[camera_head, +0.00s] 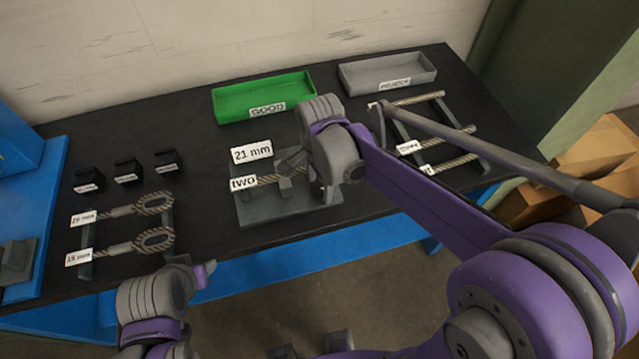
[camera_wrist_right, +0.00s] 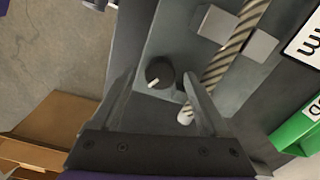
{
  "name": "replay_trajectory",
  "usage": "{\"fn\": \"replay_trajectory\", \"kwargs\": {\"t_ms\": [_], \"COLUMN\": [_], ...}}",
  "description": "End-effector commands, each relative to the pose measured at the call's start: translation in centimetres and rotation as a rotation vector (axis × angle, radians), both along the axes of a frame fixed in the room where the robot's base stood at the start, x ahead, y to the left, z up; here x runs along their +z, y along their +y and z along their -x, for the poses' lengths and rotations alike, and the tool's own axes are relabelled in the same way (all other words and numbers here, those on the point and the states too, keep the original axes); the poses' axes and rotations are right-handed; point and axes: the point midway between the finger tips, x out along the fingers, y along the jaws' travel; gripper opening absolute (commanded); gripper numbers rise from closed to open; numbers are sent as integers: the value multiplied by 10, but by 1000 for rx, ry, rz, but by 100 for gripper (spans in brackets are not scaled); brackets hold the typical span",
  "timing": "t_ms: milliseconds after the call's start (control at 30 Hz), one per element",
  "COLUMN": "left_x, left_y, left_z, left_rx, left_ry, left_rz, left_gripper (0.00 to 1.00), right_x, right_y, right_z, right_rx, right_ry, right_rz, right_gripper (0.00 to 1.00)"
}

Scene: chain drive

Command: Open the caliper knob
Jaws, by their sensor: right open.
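The caliper knob (camera_wrist_right: 160,73) is a round dark knob with a white mark, on the grey caliper plate (camera_wrist_right: 188,48) in the right wrist view. My right gripper (camera_wrist_right: 158,88) is open, with one finger on each side of the knob; I cannot tell whether they touch it. A twisted rope piece (camera_wrist_right: 232,45) lies across the plate beside the right finger. In the head view the caliper plate (camera_head: 262,211) sits mid-table under my right wrist, which hides the knob. My left gripper (camera_head: 188,268) is near the table's front edge, its jaws unclear.
A green GOOD tray (camera_head: 233,102) and a grey tray (camera_head: 365,77) stand at the back. Looped rope pieces (camera_head: 152,204) lie on a rack at left, and several straight ones (camera_head: 455,137) on a rack at right. Small black blocks (camera_head: 127,171) stand at left.

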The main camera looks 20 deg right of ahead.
Motion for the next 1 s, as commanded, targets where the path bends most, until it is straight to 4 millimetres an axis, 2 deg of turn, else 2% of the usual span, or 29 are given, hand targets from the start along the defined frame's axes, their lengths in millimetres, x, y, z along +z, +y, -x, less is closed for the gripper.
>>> {"fn": "replay_trajectory", "kwargs": {"t_ms": [333, 767, 1000], "left_x": [0, 0, -1], "left_y": [0, 0, 0], "left_z": [0, 0, 0], "left_rx": [0, 0, 0], "left_ry": [0, 0, 1], "left_rz": [0, 0, 0], "left_gripper": [50, 50, 50], "right_x": [-4, -4, -4], "right_y": [0, 0, 0], "right_z": [0, 0, 0], "right_rx": [0, 0, 11], "right_ry": [0, 0, 0], "right_rz": [0, 0, 0], "right_gripper": [78, 1, 0]}}
